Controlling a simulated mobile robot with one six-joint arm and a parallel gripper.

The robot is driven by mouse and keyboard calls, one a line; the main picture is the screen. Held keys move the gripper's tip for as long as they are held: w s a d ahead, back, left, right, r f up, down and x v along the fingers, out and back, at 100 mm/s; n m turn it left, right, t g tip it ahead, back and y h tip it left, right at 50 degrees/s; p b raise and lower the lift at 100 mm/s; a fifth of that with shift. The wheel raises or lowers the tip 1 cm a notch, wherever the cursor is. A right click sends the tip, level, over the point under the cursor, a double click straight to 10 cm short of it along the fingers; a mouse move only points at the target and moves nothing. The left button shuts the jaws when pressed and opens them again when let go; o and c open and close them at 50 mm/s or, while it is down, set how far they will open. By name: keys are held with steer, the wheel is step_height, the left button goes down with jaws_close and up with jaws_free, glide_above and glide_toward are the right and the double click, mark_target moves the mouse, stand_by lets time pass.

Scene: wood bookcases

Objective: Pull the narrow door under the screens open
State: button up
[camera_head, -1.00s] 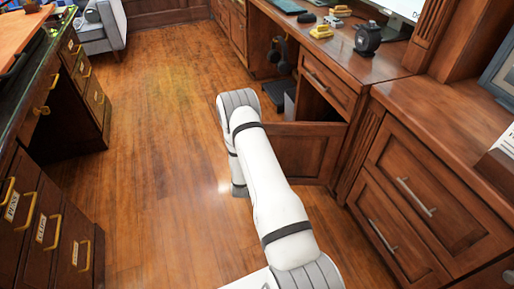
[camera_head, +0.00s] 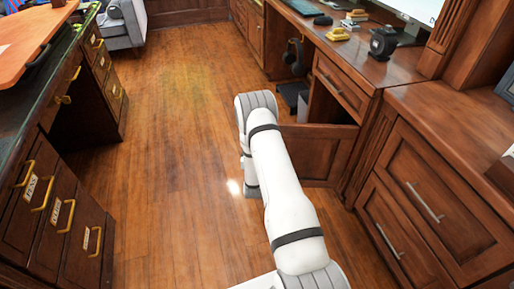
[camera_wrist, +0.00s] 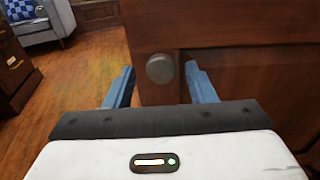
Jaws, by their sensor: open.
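The narrow wooden door (camera_head: 318,150) under the desk stands swung out into the aisle, with a dark opening behind it below a drawer. In the wrist view the door's panel (camera_wrist: 255,85) fills the right side, and its round metal knob (camera_wrist: 160,68) is near the free edge. My gripper (camera_wrist: 161,76) is open, one blue finger on each side of the knob in the picture, with gaps to both. I cannot tell how deep the fingers reach. In the head view my arm hides the gripper.
The desk (camera_head: 350,60) with a screen (camera_head: 408,8) and a black clock (camera_head: 383,42) is at upper right. Drawers (camera_head: 425,205) with metal handles stand at right. A dark cabinet (camera_head: 50,215) with labelled drawers lines the left. The wood floor (camera_head: 175,130) between is clear.

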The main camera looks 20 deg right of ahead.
steer(key=p+v, duration=0.1)
steer(key=v, duration=0.6)
steer(key=shift+s+a, duration=0.1)
steer(key=shift+s, duration=0.3)
steer(key=shift+c, duration=0.2)
